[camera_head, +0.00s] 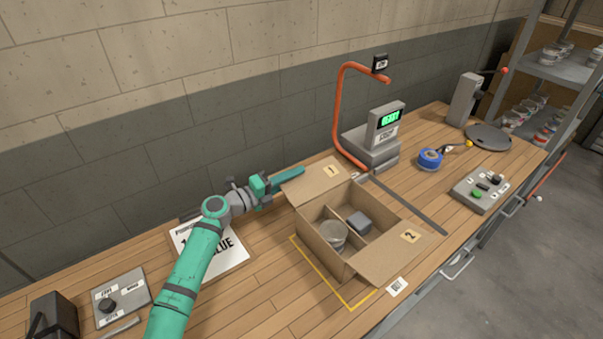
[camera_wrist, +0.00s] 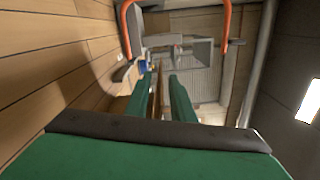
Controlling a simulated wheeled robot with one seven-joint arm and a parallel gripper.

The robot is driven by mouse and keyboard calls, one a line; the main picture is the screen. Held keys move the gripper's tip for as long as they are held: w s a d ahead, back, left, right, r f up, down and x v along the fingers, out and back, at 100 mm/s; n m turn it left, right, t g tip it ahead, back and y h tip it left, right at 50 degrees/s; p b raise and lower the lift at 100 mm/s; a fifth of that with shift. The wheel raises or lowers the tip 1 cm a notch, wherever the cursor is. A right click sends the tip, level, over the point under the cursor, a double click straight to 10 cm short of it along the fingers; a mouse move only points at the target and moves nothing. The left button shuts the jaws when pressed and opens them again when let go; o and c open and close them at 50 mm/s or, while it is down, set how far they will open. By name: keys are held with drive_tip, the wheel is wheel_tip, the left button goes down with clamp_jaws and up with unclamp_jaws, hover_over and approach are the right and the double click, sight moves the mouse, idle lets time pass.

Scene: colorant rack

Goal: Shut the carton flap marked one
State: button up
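The open carton (camera_head: 330,262) stands on the bench inside a yellow outline. Its flap marked 1 (camera_head: 312,184) leans outward at the back left, open. The flap marked 2 (camera_head: 392,252) is open outward on the front right side. My gripper (camera_head: 291,177) is just behind flap 1, low over the bench, pointing right. In the wrist view my gripper's two green fingers (camera_wrist: 162,98) stand apart. A thin brown strip shows between them; I cannot tell whether it is the flap's edge or whether they touch it.
The carton holds a metal tin (camera_head: 333,235) and a grey block (camera_head: 359,222) in separate compartments. A scale (camera_head: 375,145) and an orange bent pipe (camera_head: 338,110) stand behind to the right. Blue tape (camera_head: 430,158) and a button box (camera_head: 481,189) sit farther right.

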drive_tip(key=shift+x, duration=1.3)
drive_tip(key=shift+c, duration=0.4)
clamp_jaws()
